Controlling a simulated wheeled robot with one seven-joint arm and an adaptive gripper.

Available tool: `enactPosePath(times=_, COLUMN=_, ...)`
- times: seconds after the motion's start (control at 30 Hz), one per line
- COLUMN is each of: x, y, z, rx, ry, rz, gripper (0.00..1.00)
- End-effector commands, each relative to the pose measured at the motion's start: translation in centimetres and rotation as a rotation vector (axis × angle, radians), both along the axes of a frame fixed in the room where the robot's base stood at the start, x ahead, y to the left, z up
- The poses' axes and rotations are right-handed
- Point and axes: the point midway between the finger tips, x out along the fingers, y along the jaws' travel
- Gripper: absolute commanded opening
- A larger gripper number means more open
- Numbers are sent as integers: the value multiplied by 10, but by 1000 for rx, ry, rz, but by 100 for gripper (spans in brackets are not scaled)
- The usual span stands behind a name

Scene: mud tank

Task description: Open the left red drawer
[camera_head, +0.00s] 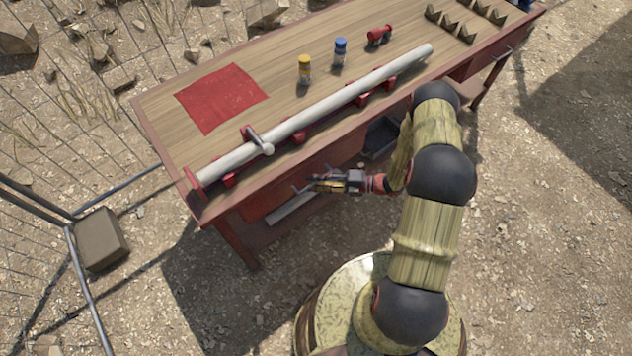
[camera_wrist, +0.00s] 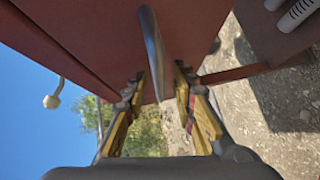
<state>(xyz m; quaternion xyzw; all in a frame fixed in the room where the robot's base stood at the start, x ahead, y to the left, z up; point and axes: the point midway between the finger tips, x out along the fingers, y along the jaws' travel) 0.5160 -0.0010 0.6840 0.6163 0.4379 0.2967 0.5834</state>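The left red drawer (camera_head: 265,200) is in the front of the wooden workbench, at its left end; in the wrist view its red front (camera_wrist: 110,35) fills the top. It looks shut, though my arm and gripper partly cover it in the head view. Its grey metal bar handle (camera_wrist: 153,48) stands out from the front. My gripper (camera_wrist: 158,82) is open, with one yellow-and-black finger on each side of the handle and a visible gap to both. In the head view my gripper (camera_head: 310,187) is right at the drawer front.
On the workbench top (camera_head: 160,110) lie a long pale pipe (camera_head: 330,108), a red cloth (camera_head: 222,97), a yellow-capped bottle (camera_head: 304,70), a blue-capped bottle (camera_head: 340,52) and a red object (camera_head: 379,35). A dark bin (camera_head: 381,138) sits below. Ground in front is clear.

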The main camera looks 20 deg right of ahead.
Motion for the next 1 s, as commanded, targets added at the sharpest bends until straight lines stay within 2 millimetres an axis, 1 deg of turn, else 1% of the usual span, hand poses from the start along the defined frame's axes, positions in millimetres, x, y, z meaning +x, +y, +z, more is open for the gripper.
enactPosePath(times=0.13, x=0, y=0, z=0, rx=0, ry=0, rz=0, gripper=27)
enactPosePath(times=0.6, x=0, y=0, z=0, rx=0, ry=0, rz=1, gripper=0)
enactPosePath(times=1.0, x=0, y=0, z=0, rx=0, ry=0, rz=0, gripper=0)
